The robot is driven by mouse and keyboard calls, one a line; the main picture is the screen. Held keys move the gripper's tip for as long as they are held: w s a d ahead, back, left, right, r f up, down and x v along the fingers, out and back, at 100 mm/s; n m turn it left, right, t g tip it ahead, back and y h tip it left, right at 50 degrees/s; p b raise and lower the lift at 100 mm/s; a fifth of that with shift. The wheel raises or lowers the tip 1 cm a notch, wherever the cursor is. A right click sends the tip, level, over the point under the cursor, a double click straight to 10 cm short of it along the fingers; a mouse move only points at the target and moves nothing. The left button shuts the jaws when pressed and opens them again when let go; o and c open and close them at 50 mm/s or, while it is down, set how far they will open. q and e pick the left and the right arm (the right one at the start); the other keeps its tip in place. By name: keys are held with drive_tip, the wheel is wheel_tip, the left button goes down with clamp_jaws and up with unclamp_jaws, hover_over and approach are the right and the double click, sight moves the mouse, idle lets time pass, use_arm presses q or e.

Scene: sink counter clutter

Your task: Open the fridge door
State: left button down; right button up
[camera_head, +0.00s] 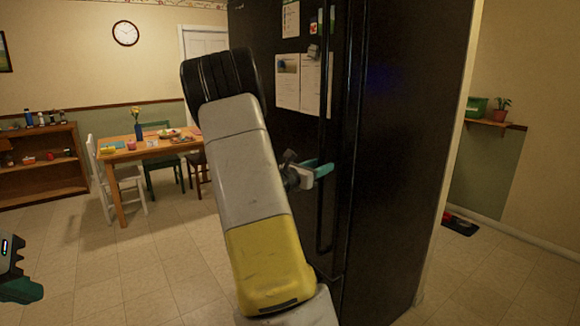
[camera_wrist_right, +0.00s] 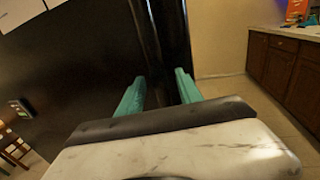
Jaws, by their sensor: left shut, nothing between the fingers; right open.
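The black fridge (camera_head: 410,150) stands right of centre in the head view, and its door (camera_head: 262,30) looks shut. Papers and magnets are on the door. Long vertical black handles (camera_head: 327,225) run down its front near the door's edge. My right gripper (camera_head: 318,172) is open at the handles, with its teal fingers pointing toward them. In the right wrist view the two fingers (camera_wrist_right: 160,92) are apart, with dark fridge parts beyond and between them. I cannot tell whether they touch a handle. My left gripper (camera_head: 22,288) is shut and empty at the left edge, partly out of frame.
A wooden table (camera_head: 150,150) with chairs stands at the back left, and a low shelf (camera_head: 40,165) is at the far left. The floor (camera_head: 150,260) before the fridge is clear. Brown cabinets (camera_wrist_right: 285,70) show at right in the right wrist view.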

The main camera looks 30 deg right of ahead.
drive_tip(key=shift+w+d, duration=0.1)
drive_tip(key=shift+d, duration=0.25)
clamp_jaws()
idle(1.2)
